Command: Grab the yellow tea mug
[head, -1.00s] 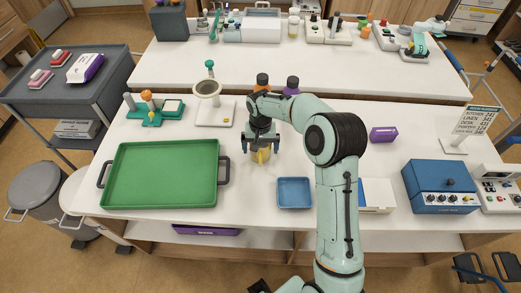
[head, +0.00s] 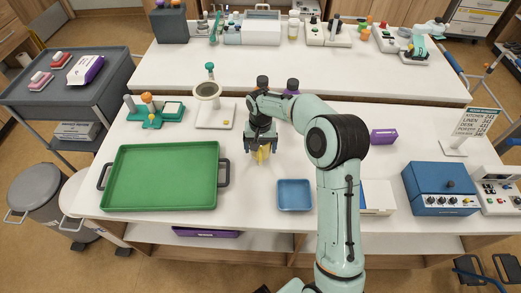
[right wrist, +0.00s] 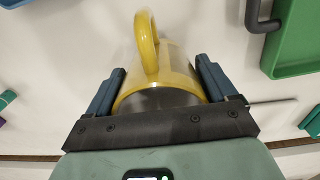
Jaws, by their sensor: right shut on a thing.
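The yellow tea mug (right wrist: 181,72) fills the space between the two fingers of my right gripper (right wrist: 160,88) in the right wrist view. Its yellow handle (right wrist: 147,42) points toward the top of that view. In the head view my right gripper (head: 261,150) is over the white table and shut on the mug (head: 261,155), which is mostly hidden by the gripper. I cannot tell whether the mug touches the table. My left gripper is not in view.
A green tray (head: 160,177) with dark handles lies left of the mug. A small blue tray (head: 294,195) is in front and to the right. A blue box (head: 438,188) with knobs is at the right.

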